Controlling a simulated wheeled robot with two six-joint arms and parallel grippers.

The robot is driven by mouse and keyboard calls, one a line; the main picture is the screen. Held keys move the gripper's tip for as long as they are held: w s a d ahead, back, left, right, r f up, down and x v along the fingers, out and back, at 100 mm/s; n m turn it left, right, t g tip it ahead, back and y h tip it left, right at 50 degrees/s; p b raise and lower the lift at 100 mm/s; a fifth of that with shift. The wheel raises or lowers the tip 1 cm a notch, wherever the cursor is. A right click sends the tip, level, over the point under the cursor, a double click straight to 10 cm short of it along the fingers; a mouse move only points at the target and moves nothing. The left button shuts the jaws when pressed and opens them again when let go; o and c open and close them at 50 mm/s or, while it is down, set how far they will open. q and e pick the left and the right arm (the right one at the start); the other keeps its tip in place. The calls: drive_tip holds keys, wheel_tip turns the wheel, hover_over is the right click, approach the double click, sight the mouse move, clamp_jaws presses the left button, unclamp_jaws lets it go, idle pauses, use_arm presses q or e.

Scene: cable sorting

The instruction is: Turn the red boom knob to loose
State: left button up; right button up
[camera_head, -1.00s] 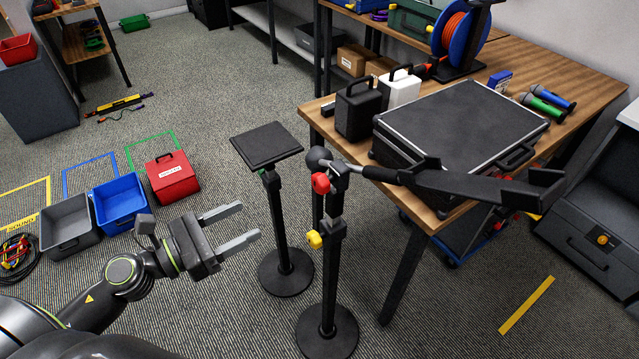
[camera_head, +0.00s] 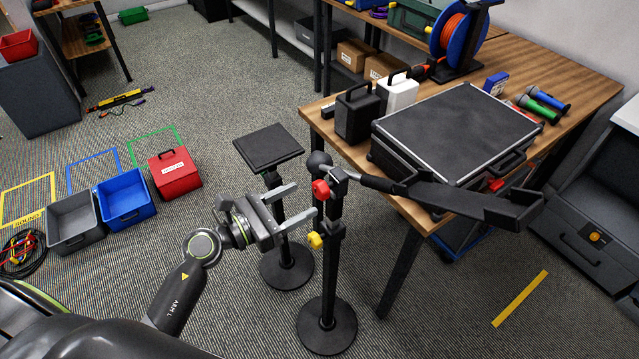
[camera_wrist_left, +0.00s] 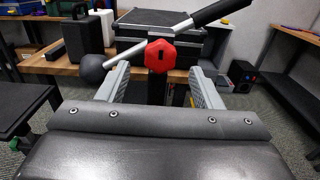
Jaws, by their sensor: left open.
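The red boom knob (camera_head: 321,189) sits near the top of the black stand (camera_head: 329,270), where the boom (camera_head: 378,184) crosses it. In the left wrist view the red knob (camera_wrist_left: 160,55) shows a dark slot and lies ahead, centred between the fingers. My left gripper (camera_head: 302,200) is open, just left of the knob in the head view, its fingertips close to it. The left wrist view shows the fingers (camera_wrist_left: 158,88) spread and empty. Whether they touch the knob cannot be told. My right gripper is not in view.
A yellow knob (camera_head: 315,240) is lower on the same stand. A second stand with a flat black top (camera_head: 268,146) is close behind my left gripper. The wooden table (camera_head: 428,217) with a black case (camera_head: 455,130) is to the right, under the boom.

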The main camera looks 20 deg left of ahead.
sight(315, 193)
use_arm(q)
drive_tip(key=p+x, duration=0.1)
drive_tip(key=x, duration=0.5)
drive_tip(key=shift+d, duration=0.1)
drive_tip(key=c, duration=1)
